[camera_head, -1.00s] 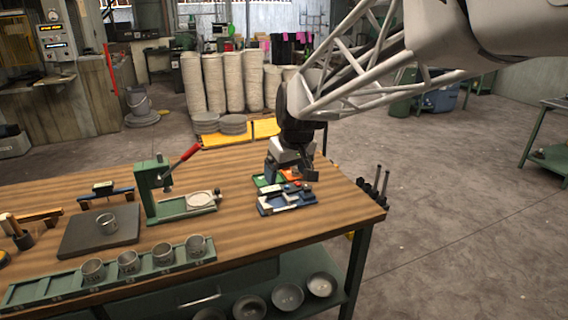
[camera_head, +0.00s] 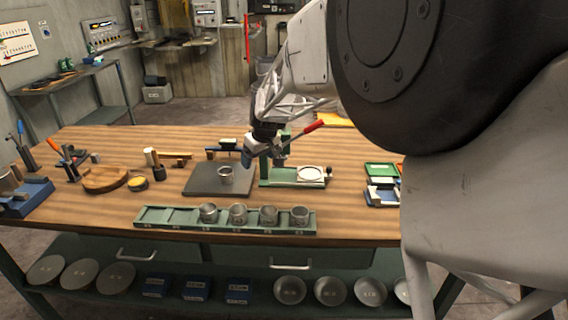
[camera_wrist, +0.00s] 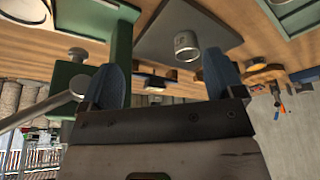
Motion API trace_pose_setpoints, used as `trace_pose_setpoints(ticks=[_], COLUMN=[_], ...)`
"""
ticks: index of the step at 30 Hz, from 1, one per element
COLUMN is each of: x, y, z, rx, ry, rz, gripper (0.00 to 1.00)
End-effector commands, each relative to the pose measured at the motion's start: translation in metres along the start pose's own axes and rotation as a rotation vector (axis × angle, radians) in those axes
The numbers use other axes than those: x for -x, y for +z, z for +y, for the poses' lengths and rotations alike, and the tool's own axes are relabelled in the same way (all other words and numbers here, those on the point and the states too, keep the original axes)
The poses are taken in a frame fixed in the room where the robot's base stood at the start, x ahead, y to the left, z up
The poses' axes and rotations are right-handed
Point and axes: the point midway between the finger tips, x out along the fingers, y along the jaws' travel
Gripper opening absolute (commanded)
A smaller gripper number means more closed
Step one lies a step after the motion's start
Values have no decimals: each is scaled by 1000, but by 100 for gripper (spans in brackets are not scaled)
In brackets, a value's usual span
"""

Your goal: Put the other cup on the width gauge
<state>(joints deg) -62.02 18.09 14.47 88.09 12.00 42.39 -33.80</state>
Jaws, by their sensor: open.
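One grey metal cup (camera_head: 226,176) stands upright on a dark grey plate (camera_head: 205,187); the wrist view shows this cup (camera_wrist: 186,47) too. Several similar cups, such as the leftmost one (camera_head: 208,212), stand in the right part of a long green rack (camera_head: 170,216) at the table's front. My gripper (camera_head: 264,160) is open and empty, above the table by the green press, right of the plate cup. Its blue fingers (camera_wrist: 163,62) are apart.
The green press (camera_head: 290,174) with a red lever stands close to my gripper. Blue and green trays (camera_head: 382,184) are at right.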

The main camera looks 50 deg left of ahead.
Motion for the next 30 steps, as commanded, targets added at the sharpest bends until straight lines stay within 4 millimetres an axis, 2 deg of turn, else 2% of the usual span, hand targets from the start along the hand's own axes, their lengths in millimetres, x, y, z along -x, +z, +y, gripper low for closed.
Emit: trace_pose_setpoints(ticks=[1,6,12,19,30], x=[-13,-45,-71,-83,-84], y=[-13,-50,-79,-96,-98], z=[-10,-33,-40,-39,-38], rx=[18,53,45,25,22], ry=[-7,-17,-19,-15,-14], rz=[1,18,38,55,57], gripper=[87,87,87,87,87])
